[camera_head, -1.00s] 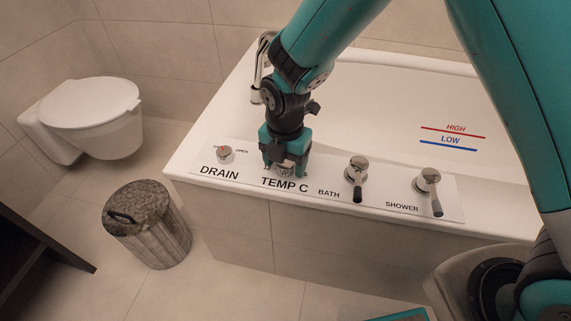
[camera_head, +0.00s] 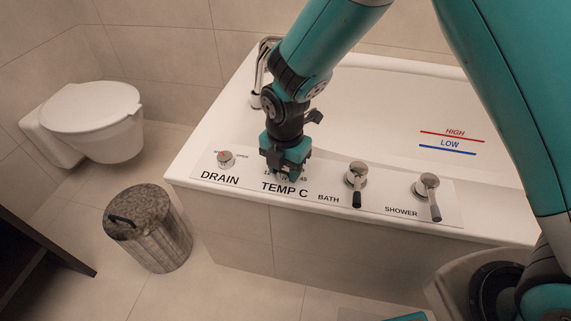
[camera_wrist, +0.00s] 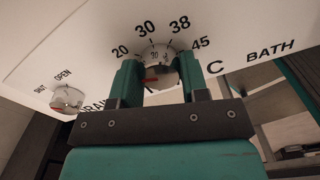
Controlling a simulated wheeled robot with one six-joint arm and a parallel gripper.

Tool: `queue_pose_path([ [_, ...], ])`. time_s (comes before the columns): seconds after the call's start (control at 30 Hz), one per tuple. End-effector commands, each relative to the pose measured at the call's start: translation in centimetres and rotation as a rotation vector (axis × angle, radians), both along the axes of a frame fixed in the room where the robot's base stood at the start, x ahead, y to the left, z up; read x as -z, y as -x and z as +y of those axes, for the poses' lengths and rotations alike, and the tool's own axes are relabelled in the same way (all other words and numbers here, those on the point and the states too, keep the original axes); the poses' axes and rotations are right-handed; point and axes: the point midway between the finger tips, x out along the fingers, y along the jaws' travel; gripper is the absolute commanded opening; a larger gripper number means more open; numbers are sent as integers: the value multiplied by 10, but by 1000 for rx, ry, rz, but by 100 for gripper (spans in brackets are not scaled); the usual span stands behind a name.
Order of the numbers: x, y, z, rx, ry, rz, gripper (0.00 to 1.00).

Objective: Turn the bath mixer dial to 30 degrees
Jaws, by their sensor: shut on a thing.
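The TEMP C dial (camera_wrist: 159,58) is a round metal knob on the white tub-edge panel (camera_head: 232,187). In the wrist view, the numbers 20, 30, 38 and 45 show around its far side, and a small red mark shows on its lower left. My gripper (camera_wrist: 160,77) has one green finger on each side of the dial and is shut on it. In the head view, my gripper (camera_head: 286,174) points down at the panel above the TEMP C label and hides most of the dial. The dial's exact setting is hard to read.
The drain knob (camera_head: 226,159) is left of the dial. The bath lever (camera_head: 356,180) and shower lever (camera_head: 428,190) are to the right. The tub's faucet (camera_head: 262,65) stands behind my arm. A toilet (camera_head: 90,110) and a lidded bin (camera_head: 147,228) stand left on the floor.

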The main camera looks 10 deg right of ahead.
Motion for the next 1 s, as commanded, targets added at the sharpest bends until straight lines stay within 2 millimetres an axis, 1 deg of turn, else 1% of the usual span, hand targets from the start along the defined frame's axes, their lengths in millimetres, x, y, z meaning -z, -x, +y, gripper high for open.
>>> queue_pose_path([
  [0.03, -3, 0, 0, 25, 1, 1, 18],
  [0.27, -4, 0, 0, 208, 2, 1, 18],
  [1.0, -3, 0, 0, 911, 1, 1, 18],
])
